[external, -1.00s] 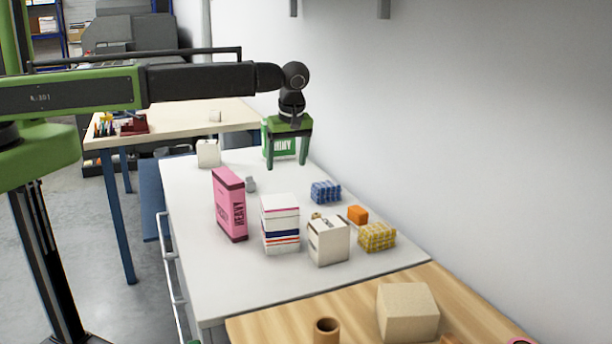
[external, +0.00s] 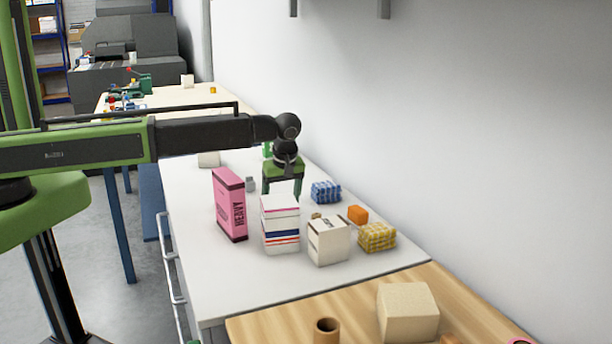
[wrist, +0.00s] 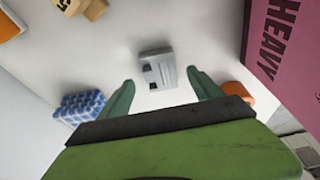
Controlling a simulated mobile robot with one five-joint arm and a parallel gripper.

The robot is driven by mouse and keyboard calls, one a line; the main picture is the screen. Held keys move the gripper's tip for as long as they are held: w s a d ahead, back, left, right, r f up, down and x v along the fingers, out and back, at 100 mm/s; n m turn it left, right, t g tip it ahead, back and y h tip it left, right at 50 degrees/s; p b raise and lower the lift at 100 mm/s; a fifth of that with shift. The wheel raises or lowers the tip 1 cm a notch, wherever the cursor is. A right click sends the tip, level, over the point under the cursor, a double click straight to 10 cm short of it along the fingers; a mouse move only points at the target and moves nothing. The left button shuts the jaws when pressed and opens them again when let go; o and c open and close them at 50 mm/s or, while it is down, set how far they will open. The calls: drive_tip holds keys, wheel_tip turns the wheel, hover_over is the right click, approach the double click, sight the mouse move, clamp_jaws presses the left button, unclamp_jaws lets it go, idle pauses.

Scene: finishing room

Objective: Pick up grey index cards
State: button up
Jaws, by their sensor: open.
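In the wrist view, a small light grey block with dark notches (wrist: 155,69), which looks like the grey index cards, lies on the white top, between and just beyond my fingertips. My gripper (external: 281,194) is open and empty, pointing down behind the striped white box in the external view. Its two green fingers also show in the wrist view (wrist: 161,79), apart from the grey block. A small grey thing (external: 250,184) shows behind the pink box in the external view; I cannot tell if it is the same block.
The pink box (external: 230,204) stands close by, as does the striped white box (external: 280,231). A white carton (external: 329,241), blue block (external: 326,192), orange block (external: 358,214) and yellow block (external: 377,237) are to the right. The wall borders the right side.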

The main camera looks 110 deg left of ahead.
drive_tip(key=b+x, duration=0.1)
drive_tip(key=x, duration=0.2)
drive_tip(key=shift+d, duration=0.1)
drive_tip(key=shift+r, duration=0.2)
drive_tip(key=c, duration=1.4)
drive_tip(key=shift+c, duration=0.2)
wheel_tip(320, 180, up, 10)
drive_tip(key=p, duration=1)
